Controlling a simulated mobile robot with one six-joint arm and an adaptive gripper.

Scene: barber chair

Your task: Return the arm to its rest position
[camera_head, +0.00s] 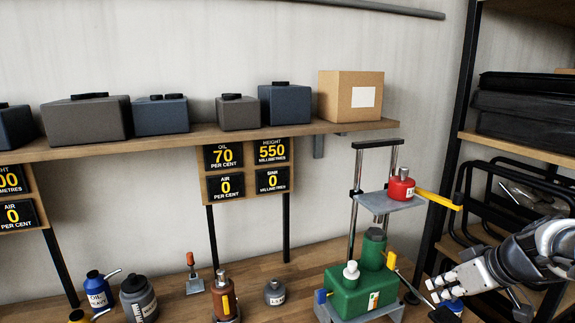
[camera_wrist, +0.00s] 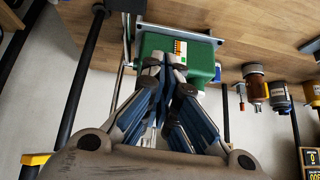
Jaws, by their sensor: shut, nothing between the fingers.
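My gripper (camera_head: 438,289) is at the lower right of the head view, pointing left, with my arm reaching in from the right edge. It is beside the green machine (camera_head: 352,290), to its right, and appears apart from it. In the wrist view my gripper (camera_wrist: 164,62) has its fingers together with nothing between them. The green machine (camera_wrist: 200,62) shows just beyond the fingertips there; the fingers hide part of it.
A red can (camera_head: 401,188) sits on the grey platform (camera_head: 370,203) beside a yellow lever (camera_head: 438,200). A black-framed rack (camera_head: 452,150) stands behind my arm. Several bottles, including a blue one (camera_head: 98,290), stand on the wooden bench (camera_head: 180,291).

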